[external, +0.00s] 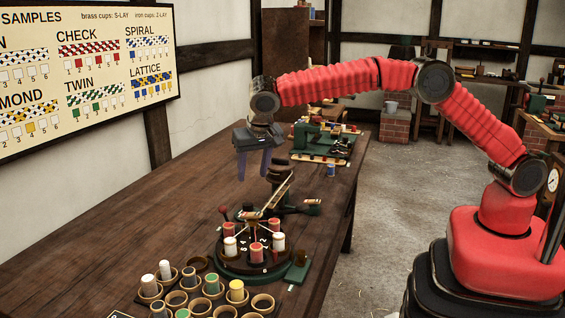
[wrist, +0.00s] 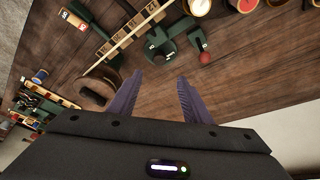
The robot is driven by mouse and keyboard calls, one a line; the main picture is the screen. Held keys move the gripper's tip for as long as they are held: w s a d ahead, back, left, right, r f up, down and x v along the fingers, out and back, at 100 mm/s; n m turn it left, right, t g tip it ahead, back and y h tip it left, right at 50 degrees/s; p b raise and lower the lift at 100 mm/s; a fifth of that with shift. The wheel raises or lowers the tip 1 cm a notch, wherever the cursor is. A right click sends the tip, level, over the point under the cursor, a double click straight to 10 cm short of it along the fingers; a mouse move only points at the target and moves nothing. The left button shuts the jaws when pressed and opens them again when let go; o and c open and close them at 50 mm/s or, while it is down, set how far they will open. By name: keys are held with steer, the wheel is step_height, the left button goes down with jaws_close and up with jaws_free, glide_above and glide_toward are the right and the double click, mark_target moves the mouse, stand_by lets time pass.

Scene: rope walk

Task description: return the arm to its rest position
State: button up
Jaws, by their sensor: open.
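My red arm reaches from the right over the wooden table (external: 120,225) in the external view. My gripper (external: 254,172) hangs from its end above the table, fingers pointing down. Its two purple fingers are apart, with nothing between them. In the wrist view my gripper (wrist: 157,88) also shows open and empty, with bare table wood (wrist: 235,85) beyond the fingers.
A round dark stand (external: 240,262) with red and white bobbins is on the table, in front of my gripper. Several cups (external: 190,280), some holding bobbins, stand nearer. A green machine (external: 315,140) stands farther back. The table's left part is clear.

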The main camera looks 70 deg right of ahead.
steer(key=s+d+r+n+y, duration=0.1)
steer(key=s+d+r+n, duration=0.1)
steer(key=s+d+r, duration=0.4)
steer(key=s+d+r+n, duration=0.1)
steer(key=s+d+r, duration=0.2)
steer(key=s+r, duration=0.35)
steer(key=s+d+r+n+y, duration=0.1)
steer(key=s+d+r+n, duration=0.2)
steer(key=s, duration=0.6)
steer(key=s+d+f+n+t, duration=0.1)
steer(key=s+d+f, duration=0.2)
steer(key=s, duration=0.9)
steer(key=s+d+f+n+t+y, duration=0.1)
steer(key=s+d+f+n, duration=0.1)
steer(key=s, duration=1.1)
steer(key=shift+d+f, duration=0.4)
steer(key=shift+f, duration=0.05)
stand_by(0.9)
